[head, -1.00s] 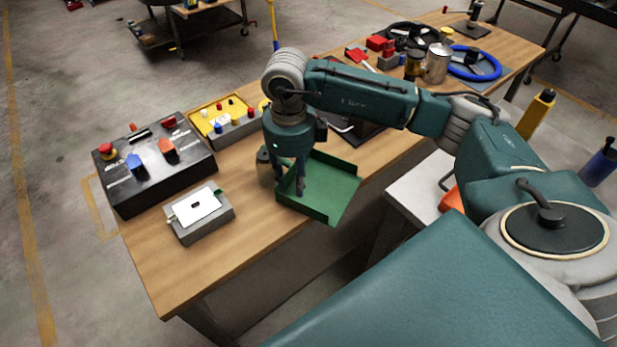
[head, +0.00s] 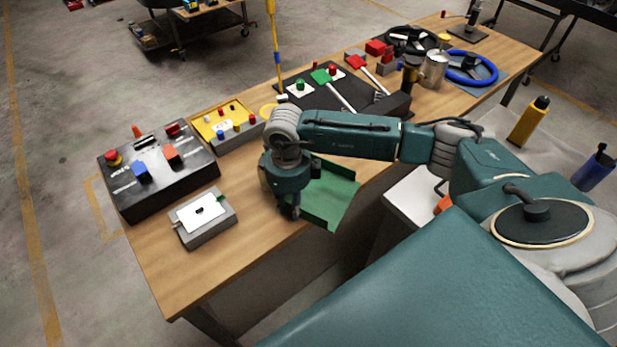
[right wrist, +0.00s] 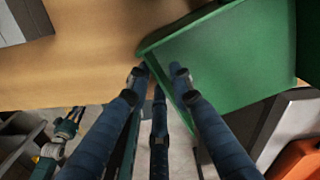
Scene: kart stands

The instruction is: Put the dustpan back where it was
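The green dustpan (head: 335,195) lies on the wooden workbench (head: 250,255) near its front edge. My right gripper (head: 292,212) points down at the dustpan's left side. In the right wrist view the dustpan (right wrist: 230,60) fills the upper right. Two fingers of my right gripper (right wrist: 160,75) lie on either side of its near wall, with a third finger lower down. Whether they press on the wall is not clear. A dustpan handle cannot be made out. My left gripper is not in view.
A black control box (head: 125,195), a grey box with a white plate (head: 201,213) and a yellow tray (head: 222,122) stand left of my gripper. A black board (head: 310,90) with tools, a metal can (head: 434,70) and a blue ring (head: 488,66) are farther back.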

